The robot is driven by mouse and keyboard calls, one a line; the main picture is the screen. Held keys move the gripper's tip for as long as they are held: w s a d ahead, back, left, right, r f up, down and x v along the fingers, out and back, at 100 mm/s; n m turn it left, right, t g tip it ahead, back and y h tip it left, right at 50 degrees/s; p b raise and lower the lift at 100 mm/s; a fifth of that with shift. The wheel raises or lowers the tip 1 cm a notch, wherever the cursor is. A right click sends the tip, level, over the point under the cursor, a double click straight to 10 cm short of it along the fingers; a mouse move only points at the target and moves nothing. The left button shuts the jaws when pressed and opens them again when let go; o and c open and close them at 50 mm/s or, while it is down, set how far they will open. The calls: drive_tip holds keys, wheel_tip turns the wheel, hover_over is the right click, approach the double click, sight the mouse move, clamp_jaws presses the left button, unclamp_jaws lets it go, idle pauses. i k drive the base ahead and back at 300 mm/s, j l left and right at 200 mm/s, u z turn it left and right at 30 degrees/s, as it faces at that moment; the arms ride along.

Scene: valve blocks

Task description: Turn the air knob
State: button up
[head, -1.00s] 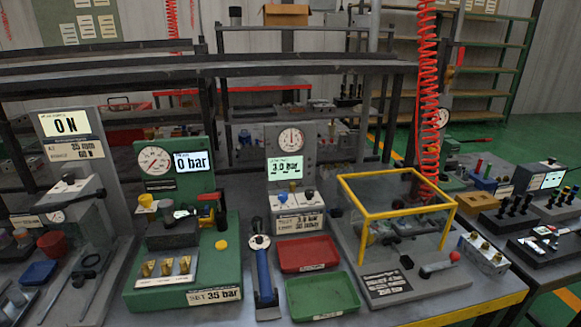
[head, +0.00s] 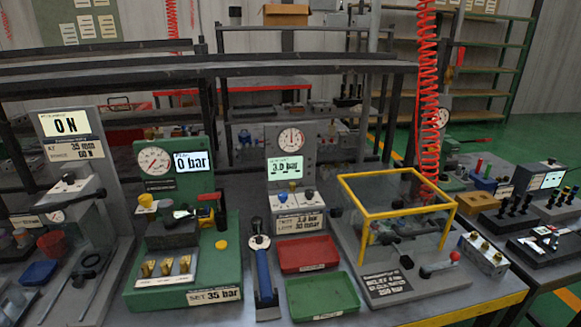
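A grey panel (head: 304,145) stands at the middle of the bench in the head view. It carries a round dial gauge (head: 291,138) and a lit display (head: 285,168) that reads about 3.0 bar. On the block at its foot are a small blue-and-white knob (head: 283,198) and a dark-topped knob (head: 309,195). Their labels are too small to read, so I cannot tell which is the air knob. My gripper is not in view, and nothing touches either knob.
A red tray (head: 306,268) and a green tray (head: 338,306) lie in front of the panel. A blue-handled tool (head: 264,275) lies left of them. A yellow guard frame (head: 398,211) stands right. A green gauge station (head: 176,165) stands left. A red coiled hose (head: 428,110) hangs behind.

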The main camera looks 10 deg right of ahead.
sight(310, 194)
drive_tip(key=i, duration=1)
